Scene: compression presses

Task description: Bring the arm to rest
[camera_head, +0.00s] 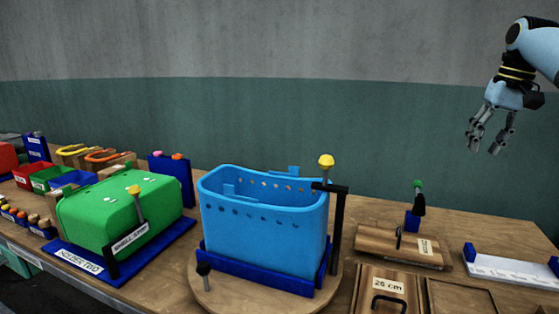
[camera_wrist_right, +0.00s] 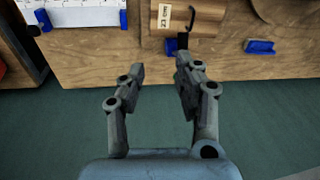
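My right gripper (camera_head: 488,142) hangs in the air at the upper right of the head view, above and behind the bench. Its fingers are spread apart with nothing between them. The right wrist view shows the same open fingers (camera_wrist_right: 153,85), with the wall and the bench's edge beyond them. My left gripper is in neither view.
A blue basket (camera_head: 262,235) stands in a blue holder on a round wooden board. A green bin (camera_head: 120,215) sits in a blue holder to its left. Wooden press boards (camera_head: 400,247) and a white rack (camera_head: 510,270) lie at the right. Air around the right gripper is clear.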

